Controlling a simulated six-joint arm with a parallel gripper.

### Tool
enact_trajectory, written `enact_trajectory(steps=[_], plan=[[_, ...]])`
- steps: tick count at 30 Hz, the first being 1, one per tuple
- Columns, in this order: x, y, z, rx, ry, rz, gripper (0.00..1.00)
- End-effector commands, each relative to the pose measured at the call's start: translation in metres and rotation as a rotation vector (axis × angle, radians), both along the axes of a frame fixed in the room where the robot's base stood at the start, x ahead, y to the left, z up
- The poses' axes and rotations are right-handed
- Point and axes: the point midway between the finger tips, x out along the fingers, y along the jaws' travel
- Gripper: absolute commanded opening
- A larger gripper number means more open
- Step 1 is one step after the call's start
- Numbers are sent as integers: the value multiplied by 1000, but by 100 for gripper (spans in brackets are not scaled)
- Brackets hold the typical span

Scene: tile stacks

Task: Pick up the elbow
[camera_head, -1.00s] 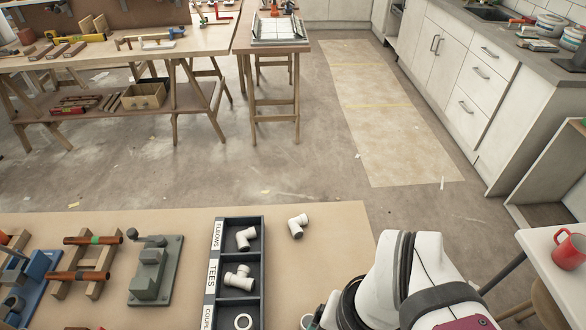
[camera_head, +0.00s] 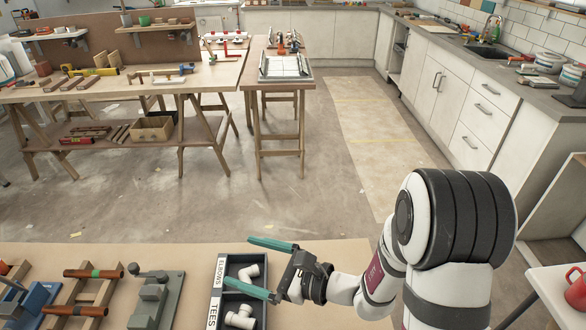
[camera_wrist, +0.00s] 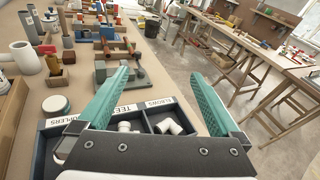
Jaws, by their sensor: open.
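A white pipe elbow (camera_head: 248,272) lies in the ELBOWS compartment of a dark divided tray (camera_head: 221,272). It also shows in the wrist view (camera_wrist: 168,127), low between my fingers. My gripper (camera_head: 238,262) is open and empty, with its two teal fingers (camera_wrist: 158,73) spread wide. In the head view it is above the tray's ELBOWS end, pointing left, and the lower finger covers part of the tray. The second elbow, loose on the bench in the earlier frame, is not visible now; my gripper may hide it.
A white tee (camera_head: 240,317) lies in the TEES compartment beside the elbow. A grey clamp-like tool (camera_head: 155,300) and copper pipes on wooden stands (camera_head: 93,274) are left of the tray. The bench's far edge is just beyond it.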

Motion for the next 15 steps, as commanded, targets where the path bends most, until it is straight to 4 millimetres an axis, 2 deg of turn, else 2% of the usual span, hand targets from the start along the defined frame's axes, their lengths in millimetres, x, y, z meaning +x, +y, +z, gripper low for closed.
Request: enact_trajectory(steps=[1,3,6,9,15], plan=[[30,-24,-38,35,76,-188,100],[58,-64,-88,40,151,-436,100],[68,-110,-142,5,221,-675,100],[69,-132,-167,-24,248,-778,100],[94,-126,-181,-28,251,-794,100]])
